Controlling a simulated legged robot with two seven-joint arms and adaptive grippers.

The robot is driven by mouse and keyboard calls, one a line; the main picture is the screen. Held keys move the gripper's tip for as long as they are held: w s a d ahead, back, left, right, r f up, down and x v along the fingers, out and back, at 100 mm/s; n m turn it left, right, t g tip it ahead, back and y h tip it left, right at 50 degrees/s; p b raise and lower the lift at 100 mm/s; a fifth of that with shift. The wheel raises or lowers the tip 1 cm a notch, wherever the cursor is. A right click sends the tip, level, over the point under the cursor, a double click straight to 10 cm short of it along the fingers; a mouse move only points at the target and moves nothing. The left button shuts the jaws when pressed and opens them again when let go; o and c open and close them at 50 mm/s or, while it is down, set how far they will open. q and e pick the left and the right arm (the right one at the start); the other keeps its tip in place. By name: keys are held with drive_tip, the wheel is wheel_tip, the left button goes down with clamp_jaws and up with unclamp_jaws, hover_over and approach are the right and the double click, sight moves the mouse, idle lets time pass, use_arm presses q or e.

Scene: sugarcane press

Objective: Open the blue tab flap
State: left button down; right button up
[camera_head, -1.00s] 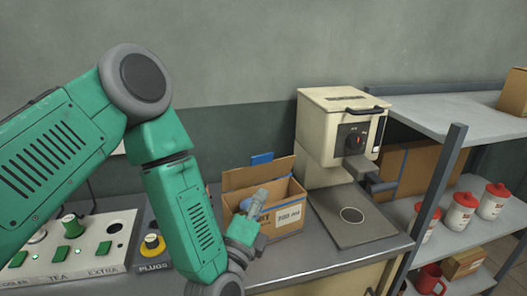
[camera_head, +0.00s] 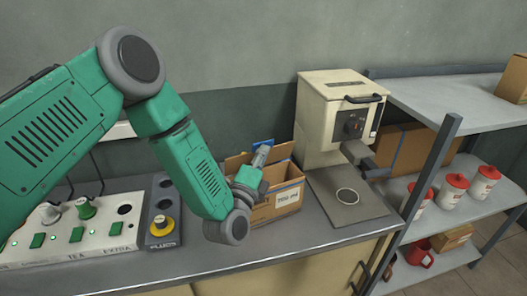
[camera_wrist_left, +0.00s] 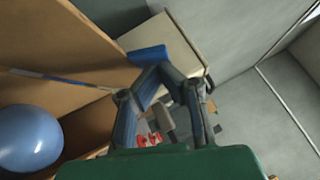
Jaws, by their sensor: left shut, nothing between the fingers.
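An open cardboard box (camera_head: 262,214) stands on the counter. Its blue tab (camera_head: 264,144) shows at the back, at the top edge of a raised flap. In the wrist view the blue tab (camera_wrist_left: 148,55) is just beyond my fingertips, beside the brown cardboard flap (camera_wrist_left: 75,40). My left gripper (camera_head: 262,153) is over the box, with its tips close to the tab. It is shut and empty; its fingers also show in the wrist view (camera_wrist_left: 164,72). I cannot tell whether the tips touch the tab. A blue ball (camera_wrist_left: 28,138) shows in the box. My right gripper is not in view.
A cream press machine (camera_head: 325,115) stands right of the box. A shelf (camera_head: 450,105) with red-lidded canisters (camera_head: 452,192) is at right. The counter front is clear.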

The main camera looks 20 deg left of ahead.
sight(255, 145)
use_arm(q)
drive_tip(key=shift+d, duration=0.1)
drive_tip(key=shift+r, duration=0.15)
drive_tip(key=w+a+n+g+p, duration=0.1)
drive_tip(key=p, duration=0.1)
drive_tip(key=w+a+r+n+g+p, duration=0.1)
drive_tip(key=p, duration=0.1)
drive_tip(key=shift+w+a+r+n+y, duration=0.15)
drive_tip(key=shift+r+n+y, duration=0.1)
drive_tip(key=shift+n+y, duration=0.15)
drive_tip(key=shift+w+a+r+n+g+p, duration=0.1)
drive_tip(key=shift+w+a+n+g+p, duration=0.6)
drive_tip(key=shift+g, duration=0.2)
drive_tip(key=shift+w+a, duration=0.15)
drive_tip(key=shift+w+a+f, duration=0.25)
drive_tip(key=shift+w+a, duration=0.25)
drive_tip(key=shift+w, duration=0.05)
drive_tip(key=shift+g, duration=0.3)
